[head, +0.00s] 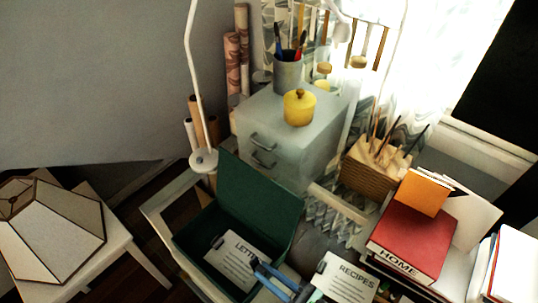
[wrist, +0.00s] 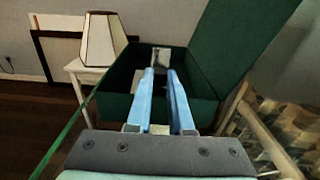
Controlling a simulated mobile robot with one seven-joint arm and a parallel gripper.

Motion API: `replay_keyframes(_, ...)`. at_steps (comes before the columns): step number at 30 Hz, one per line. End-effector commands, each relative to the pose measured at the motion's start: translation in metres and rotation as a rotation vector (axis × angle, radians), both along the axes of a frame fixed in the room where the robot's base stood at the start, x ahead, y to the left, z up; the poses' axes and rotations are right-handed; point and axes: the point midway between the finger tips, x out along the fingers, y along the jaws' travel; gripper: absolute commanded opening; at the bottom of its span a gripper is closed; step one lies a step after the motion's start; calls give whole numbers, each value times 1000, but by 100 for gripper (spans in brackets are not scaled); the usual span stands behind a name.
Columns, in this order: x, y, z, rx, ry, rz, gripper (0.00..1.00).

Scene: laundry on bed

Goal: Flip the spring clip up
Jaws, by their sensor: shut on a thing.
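A green box (head: 262,201) stands open with its lid raised. A white card marked LETTERS (head: 237,262) lies in it, with a small dark clip (head: 218,242) at its upper left edge. In the wrist view, a narrow grey and dark piece (wrist: 161,58), which looks like the spring clip, shows just beyond my fingertips. My gripper (head: 257,267), with long blue fingers, reaches over the box from the lower right. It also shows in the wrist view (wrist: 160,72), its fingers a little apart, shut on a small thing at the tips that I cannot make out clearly.
A second card marked RECIPES (head: 347,283) lies right of my gripper. A red book (head: 412,240) and a wooden block holder (head: 370,172) stand further right. A grey drawer unit (head: 292,130) is behind the box. A lamp (head: 48,230) stands on a white table at left.

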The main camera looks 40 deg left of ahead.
Motion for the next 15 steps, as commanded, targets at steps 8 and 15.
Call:
replay_keyframes(8, 0, 1, 0, 0, 0, 2, 28)
replay_keyframes(15, 0, 0, 0, -1, 1, 2, 50)
